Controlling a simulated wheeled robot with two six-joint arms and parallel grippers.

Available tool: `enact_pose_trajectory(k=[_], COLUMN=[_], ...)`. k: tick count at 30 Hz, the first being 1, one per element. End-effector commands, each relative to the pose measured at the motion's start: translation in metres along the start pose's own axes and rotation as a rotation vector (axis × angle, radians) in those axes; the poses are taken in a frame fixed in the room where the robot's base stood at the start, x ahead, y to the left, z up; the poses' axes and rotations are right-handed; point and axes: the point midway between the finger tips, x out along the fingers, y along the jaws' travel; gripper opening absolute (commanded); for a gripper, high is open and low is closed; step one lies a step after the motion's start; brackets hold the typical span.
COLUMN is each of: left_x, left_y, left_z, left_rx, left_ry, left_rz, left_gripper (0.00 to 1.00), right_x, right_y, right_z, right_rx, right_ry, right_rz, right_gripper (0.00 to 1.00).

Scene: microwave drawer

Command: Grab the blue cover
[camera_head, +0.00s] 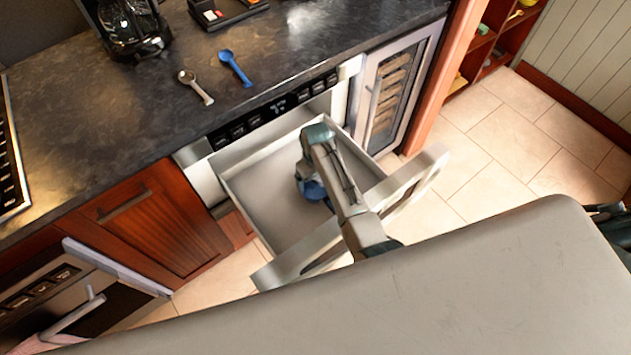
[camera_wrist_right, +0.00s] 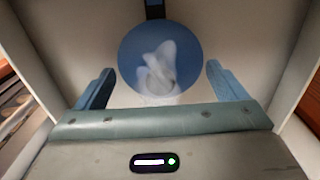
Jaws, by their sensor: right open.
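The blue cover (camera_head: 313,190) is a round blue piece inside the open microwave drawer (camera_head: 262,196), partly hidden behind my right arm in the head view. In the right wrist view the cover (camera_wrist_right: 142,52) is a blue disc with a whitish, blurred shape in its middle. My right gripper (camera_wrist_right: 162,88) is open, with one blue finger to each side of the cover's lower part. I see gaps between the fingers and the cover, and nothing is held. In the head view the right gripper's fingertips are mostly hidden by the arm. My left gripper does not show.
The drawer's walls (camera_wrist_right: 290,62) stand close on both sides of my right gripper. The drawer front (camera_head: 405,180) sticks out over the tiled floor. A dark counter (camera_head: 110,110) with a blue spoon (camera_head: 235,67) and a beige spoon (camera_head: 195,87) lies behind the drawer.

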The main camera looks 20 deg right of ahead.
Motion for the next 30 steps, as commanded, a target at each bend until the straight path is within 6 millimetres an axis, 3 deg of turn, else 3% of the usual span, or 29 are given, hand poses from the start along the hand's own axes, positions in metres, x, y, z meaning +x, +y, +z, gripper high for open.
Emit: enact_pose_trajectory(k=[9, 23, 30], left_x=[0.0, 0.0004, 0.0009], left_y=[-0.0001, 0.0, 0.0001], left_z=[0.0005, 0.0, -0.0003], left_rx=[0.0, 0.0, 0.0], left_ry=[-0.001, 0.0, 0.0], left_rz=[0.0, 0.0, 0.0], left_gripper=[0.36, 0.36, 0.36], right_x=[0.0086, 0.0109, 0.014], right_y=[0.0001, -0.0007, -0.0016], right_z=[-0.0002, 0.0019, 0.0045], right_rx=[0.0, 0.0, -0.001], right_ry=[0.001, -0.004, -0.011], right_rz=[0.0, -0.002, -0.004], right_gripper=[0.92, 0.05, 0.04])
